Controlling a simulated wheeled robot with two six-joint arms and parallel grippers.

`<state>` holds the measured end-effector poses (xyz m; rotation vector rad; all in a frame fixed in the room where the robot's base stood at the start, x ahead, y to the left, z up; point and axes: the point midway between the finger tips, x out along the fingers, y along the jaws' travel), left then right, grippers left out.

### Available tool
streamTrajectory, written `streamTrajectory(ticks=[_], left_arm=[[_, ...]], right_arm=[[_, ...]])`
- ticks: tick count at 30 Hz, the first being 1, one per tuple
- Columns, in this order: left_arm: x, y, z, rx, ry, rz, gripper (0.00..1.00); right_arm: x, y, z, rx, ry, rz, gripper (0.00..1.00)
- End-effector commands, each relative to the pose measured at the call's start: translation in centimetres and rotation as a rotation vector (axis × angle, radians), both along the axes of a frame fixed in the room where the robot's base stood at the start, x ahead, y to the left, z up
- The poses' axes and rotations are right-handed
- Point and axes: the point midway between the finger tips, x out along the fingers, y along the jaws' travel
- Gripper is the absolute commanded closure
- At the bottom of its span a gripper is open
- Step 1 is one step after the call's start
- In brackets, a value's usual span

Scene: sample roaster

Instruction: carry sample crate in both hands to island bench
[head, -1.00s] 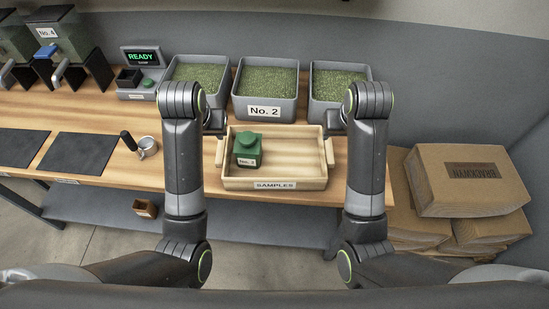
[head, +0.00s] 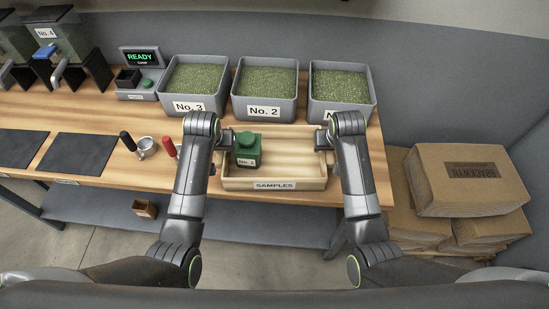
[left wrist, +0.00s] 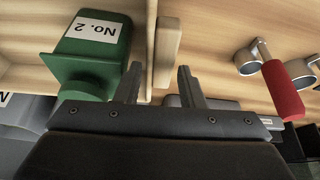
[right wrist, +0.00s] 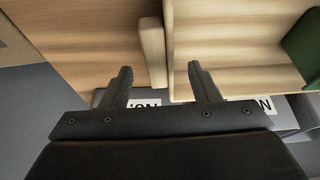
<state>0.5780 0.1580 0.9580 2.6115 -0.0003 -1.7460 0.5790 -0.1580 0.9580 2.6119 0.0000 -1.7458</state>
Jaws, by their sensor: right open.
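The sample crate (head: 272,184), a light wooden tray labelled SAMPLES, sits on the wooden bench. A green canister (head: 247,150) labelled No. 2 stands inside it at the left. My left gripper (left wrist: 158,82) is open at the crate's left side; the crate's side wall and handle (left wrist: 167,50) lie between and just beyond its fingertips. My right gripper (right wrist: 160,78) is open at the right side, with the right handle (right wrist: 152,50) and wall between and just beyond its fingertips. Neither gripper visibly holds anything. In the head view my arms partly hide the crate's ends.
Grey bins of green beans, one of them the No. 2 bin (head: 265,90), stand behind the crate. Scoops with a red handle (head: 169,147) and a black handle (head: 128,141) lie left of it. Cardboard boxes (head: 470,180) are stacked right of the bench.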

Motion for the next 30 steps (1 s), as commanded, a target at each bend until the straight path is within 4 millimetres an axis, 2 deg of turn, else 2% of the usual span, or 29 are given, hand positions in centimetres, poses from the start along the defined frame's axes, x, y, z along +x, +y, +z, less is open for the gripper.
streamTrajectory(ticks=[3,9,21,23,30], left_arm=[[0.7,0.0,-1.5,0.001,0.001,0.0,0.65],[1.3,0.0,-3.1,0.001,0.001,-0.001,0.65],[1.5,0.0,-3.5,0.0,-0.001,0.0,0.65],[1.5,0.0,-3.5,0.0,-0.001,0.0,0.7],[1.4,0.0,-3.5,0.0,-0.001,0.0,1.0]], right_arm=[[0.6,-0.1,-1.6,-0.001,0.002,0.001,0.45],[1.3,-0.1,-3.1,0.0,0.001,0.001,0.45],[1.5,0.0,-3.5,0.0,-0.001,0.0,0.45],[1.5,0.0,-3.5,0.0,-0.001,0.0,0.5],[1.4,0.0,-3.5,0.0,-0.001,0.0,0.81]])
